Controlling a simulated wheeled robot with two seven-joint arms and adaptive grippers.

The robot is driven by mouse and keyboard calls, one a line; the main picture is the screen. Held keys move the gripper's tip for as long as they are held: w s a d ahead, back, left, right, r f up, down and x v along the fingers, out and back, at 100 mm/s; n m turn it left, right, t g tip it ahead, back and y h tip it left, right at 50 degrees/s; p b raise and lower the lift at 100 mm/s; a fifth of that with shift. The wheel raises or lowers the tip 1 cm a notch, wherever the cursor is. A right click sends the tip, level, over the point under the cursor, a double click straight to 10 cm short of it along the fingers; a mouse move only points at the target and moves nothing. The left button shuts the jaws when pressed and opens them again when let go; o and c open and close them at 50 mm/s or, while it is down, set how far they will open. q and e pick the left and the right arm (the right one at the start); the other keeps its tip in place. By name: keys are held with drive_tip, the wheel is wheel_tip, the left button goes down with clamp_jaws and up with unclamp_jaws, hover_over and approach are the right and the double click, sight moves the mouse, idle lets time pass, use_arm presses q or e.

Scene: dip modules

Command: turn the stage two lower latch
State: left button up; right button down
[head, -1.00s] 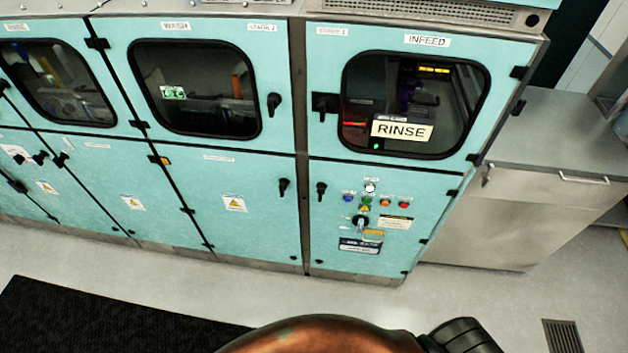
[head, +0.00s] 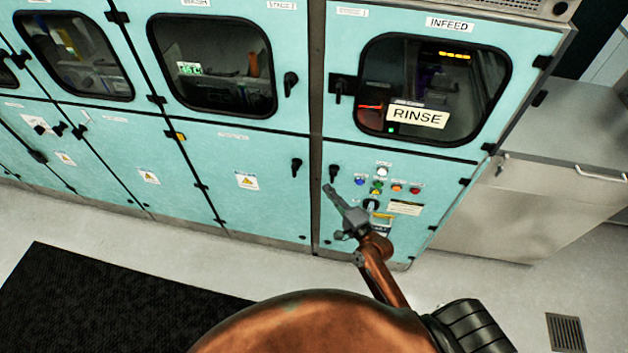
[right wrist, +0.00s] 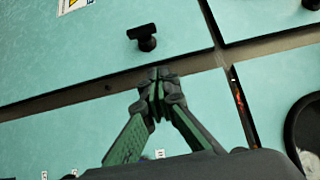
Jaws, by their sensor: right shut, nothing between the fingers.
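The stage two lower latch (head: 296,167) is a small black handle near the upper right corner of the lower teal door (head: 215,175) under the stage 2 window. It looks upright in the head view. In the right wrist view the latch (right wrist: 142,36) is a black bar on a round stem, just beyond the fingertips. My right gripper (head: 330,190) is shut and empty, in front of the machine, a little right of and below the latch. In the right wrist view the gripper (right wrist: 158,76) is apart from the latch. My left gripper is out of view.
A similar black latch (head: 333,173) is on the infeed lower door, close to my right gripper. Coloured buttons (head: 377,187) and a rotary switch (head: 372,205) lie right of it. A black mat (head: 110,300) lies on the floor.

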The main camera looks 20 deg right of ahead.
use_arm(q)
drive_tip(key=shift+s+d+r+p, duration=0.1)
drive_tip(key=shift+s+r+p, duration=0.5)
drive_tip(key=shift+p, duration=0.05)
use_arm(e)
drive_tip(key=w+a, duration=0.5)
drive_tip(key=w, duration=0.6)
drive_tip(key=shift+w, duration=0.25)
drive_tip(key=shift+a, duration=0.15)
